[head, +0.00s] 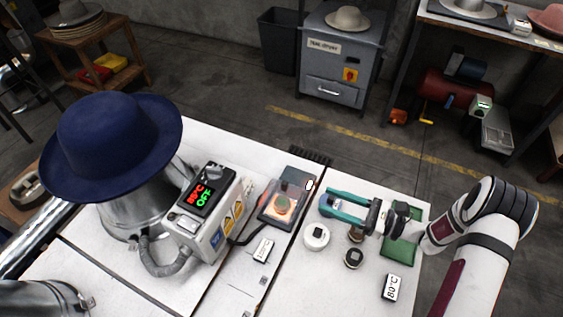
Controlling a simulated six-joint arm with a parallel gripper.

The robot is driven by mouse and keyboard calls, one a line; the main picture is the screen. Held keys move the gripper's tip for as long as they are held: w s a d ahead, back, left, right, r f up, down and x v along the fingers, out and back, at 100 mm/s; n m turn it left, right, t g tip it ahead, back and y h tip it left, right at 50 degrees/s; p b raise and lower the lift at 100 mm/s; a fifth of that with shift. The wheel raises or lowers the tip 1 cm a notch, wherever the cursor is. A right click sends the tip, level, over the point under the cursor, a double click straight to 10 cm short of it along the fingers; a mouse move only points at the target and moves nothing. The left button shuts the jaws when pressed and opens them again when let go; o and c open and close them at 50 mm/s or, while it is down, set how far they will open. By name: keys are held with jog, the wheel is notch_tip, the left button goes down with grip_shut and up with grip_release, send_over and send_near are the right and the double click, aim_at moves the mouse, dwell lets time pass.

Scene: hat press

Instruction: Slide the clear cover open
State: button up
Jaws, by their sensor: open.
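The clear cover (270,211) lies over a dark control box (301,180) near the table's middle. An orange-lit area with a round green and red button (283,204) shows through it. The cover appears to be over the button. My gripper (323,202) is open, with teal fingers pointing left, just right of the box. Nothing shows between the fingers. I cannot tell whether a fingertip touches the cover.
A navy hat (112,145) sits on a metal press at left, beside a controller (208,215) reading 89°C and OFF.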

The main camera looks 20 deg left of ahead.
aim_at(274, 184)
jog(key=a, duration=1.5)
jog(key=shift+a+f, duration=0.15)
jog(key=shift+a, duration=0.2)
grip_shut()
jog(key=shift+w, duration=0.1)
dwell(0.4)
